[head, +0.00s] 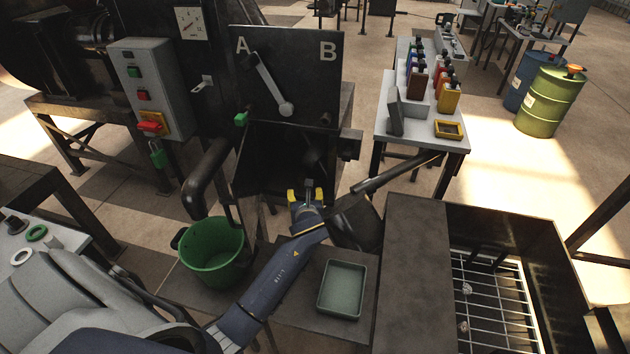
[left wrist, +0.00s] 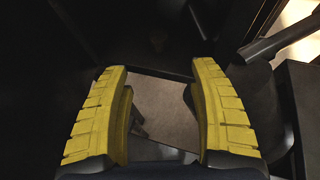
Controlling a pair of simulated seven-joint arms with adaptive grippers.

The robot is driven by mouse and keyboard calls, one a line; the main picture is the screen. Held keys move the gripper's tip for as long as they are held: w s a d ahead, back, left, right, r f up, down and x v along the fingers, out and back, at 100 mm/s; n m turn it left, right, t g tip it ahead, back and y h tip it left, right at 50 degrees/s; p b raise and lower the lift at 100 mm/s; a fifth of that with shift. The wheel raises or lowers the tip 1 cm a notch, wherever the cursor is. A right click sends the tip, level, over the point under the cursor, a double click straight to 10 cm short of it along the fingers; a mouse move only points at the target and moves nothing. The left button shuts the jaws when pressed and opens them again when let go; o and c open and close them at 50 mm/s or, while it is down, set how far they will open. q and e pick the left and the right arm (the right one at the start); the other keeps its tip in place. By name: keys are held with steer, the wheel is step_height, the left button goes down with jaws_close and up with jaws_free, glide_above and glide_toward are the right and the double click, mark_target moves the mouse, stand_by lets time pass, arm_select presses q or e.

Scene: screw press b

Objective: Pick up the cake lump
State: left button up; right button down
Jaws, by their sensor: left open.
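My left gripper (head: 305,194) is open, with yellow fingers, in front of the dark opening of the screw press (head: 270,160) in the head view. In the left wrist view its two yellow fingers (left wrist: 160,72) stand wide apart with nothing between them but dark machine parts and a patch of floor behind. I cannot make out the cake lump for sure. A faint brownish spot (left wrist: 158,42) shows in the dark beyond the fingertips, too dim to identify. My right gripper is not in view.
A green bucket (head: 212,278) stands left of my left forearm. A shallow grey-green tray (head: 342,312) lies right of it. A dark bin with a wire grate (head: 490,300) is at lower right. A dark bar (head: 395,178) juts out right of my gripper. The A/B lever panel (head: 315,85) stands above.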

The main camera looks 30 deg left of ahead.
mark_target(302, 178)
arm_select(q)
steer(key=shift+a+x, duration=0.2)
steer(key=shift+x, duration=8.45)
steer(key=shift+r, duration=0.15)
steer(key=c, duration=1.3)
